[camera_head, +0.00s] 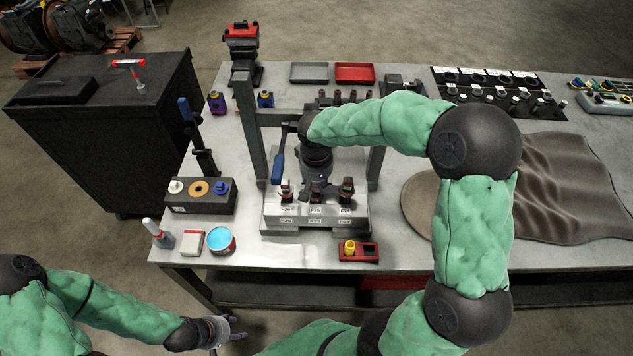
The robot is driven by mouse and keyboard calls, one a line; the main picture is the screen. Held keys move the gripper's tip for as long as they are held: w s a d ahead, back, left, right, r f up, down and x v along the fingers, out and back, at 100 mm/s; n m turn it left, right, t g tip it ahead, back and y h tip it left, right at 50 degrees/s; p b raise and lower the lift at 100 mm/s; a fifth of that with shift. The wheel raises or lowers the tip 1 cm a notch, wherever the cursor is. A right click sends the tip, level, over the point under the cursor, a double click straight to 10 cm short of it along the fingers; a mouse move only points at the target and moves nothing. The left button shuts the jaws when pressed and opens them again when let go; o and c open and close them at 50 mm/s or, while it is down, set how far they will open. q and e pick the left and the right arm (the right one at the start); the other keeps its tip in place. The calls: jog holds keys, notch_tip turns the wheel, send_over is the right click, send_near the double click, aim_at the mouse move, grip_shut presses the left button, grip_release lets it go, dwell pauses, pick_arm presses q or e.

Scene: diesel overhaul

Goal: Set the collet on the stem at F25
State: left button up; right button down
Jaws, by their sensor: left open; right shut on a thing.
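A metal fixture block (358,222) stands on the bench with three dark valve stems in a row and white labels below them. The labels are too small to read surely; the middle one seems to be F25. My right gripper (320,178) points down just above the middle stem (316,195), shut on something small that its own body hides. I cannot make out the collet or whether it touches the stem. My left gripper (224,333) is open and empty, low in front of the bench, away from the fixture.
A press frame with uprights (249,125) and a blue-handled lever (278,166) stand close around my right gripper. A red holder (370,250) with a yellow piece, a blue-topped can (222,241) and a dark block (188,204) stand in front. A brown cloth (570,185) lies right.

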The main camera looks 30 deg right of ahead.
jog(key=shift+f, duration=0.1)
jog(key=c, duration=0.9)
grip_release()
jog(key=o, duration=0.4)
jog(key=shift+r+p, duration=2.7)
jog(key=shift+r, duration=1.35)
jog(key=shift+f, duration=0.1)
